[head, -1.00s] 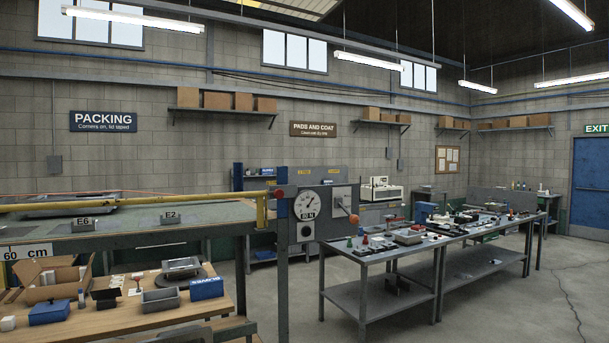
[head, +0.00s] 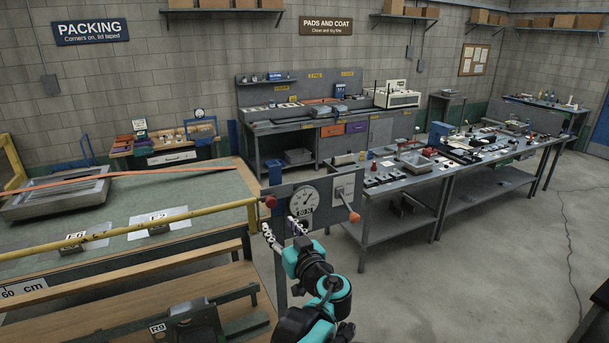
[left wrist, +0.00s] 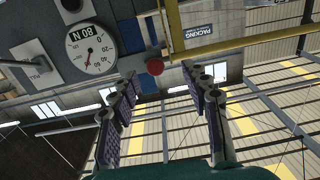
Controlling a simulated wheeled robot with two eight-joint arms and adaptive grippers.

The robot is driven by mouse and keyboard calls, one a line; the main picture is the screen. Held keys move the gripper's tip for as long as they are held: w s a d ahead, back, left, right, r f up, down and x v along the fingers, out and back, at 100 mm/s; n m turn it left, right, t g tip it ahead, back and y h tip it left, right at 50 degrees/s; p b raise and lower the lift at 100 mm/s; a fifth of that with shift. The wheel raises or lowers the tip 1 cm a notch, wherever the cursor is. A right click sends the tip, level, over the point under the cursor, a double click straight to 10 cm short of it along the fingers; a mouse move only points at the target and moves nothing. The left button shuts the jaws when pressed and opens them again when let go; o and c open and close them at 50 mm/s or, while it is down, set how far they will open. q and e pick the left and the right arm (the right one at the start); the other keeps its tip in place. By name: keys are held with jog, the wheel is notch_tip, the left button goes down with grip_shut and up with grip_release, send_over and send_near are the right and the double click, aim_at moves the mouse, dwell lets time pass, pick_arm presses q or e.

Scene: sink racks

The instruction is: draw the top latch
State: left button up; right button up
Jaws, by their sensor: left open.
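A grey panel (head: 322,188) at the end of the yellow rail carries a round dial marked 80 N (head: 305,201), a red knob (head: 270,201) at its left edge and a handle with an orange end (head: 354,216) at its right. I cannot tell which part is the top latch. My left gripper (head: 281,228) is open and empty, its fingers raised just in front of the panel below the red knob. In the left wrist view, the open fingers (left wrist: 160,76) point toward the red knob (left wrist: 155,67), apart from it; the dial (left wrist: 88,48) and a PULL plate (left wrist: 37,68) appear upside down. My right gripper is out of view.
The yellow rail (head: 130,231) runs left from the panel above a green-topped bench (head: 200,190). Wooden planks (head: 120,300) lie below it. A grey table (head: 420,190) with many small items stands right of the panel. The floor (head: 480,270) at right is open.

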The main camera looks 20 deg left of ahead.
aim_at(272, 203)
pick_arm(q)
jog(key=w+a, duration=0.1)
jog(key=w, duration=0.1)
jog(key=w+a+r+p, duration=0.1)
jog(key=w+a, duration=0.2)
jog(key=w, duration=0.1)
jog(key=shift+a+r+p, duration=0.35)
jog(key=shift+w+a, duration=0.15)
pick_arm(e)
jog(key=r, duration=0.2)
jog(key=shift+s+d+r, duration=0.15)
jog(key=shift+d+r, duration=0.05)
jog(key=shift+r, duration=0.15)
pick_arm(q)
jog(key=shift+s, duration=0.2)
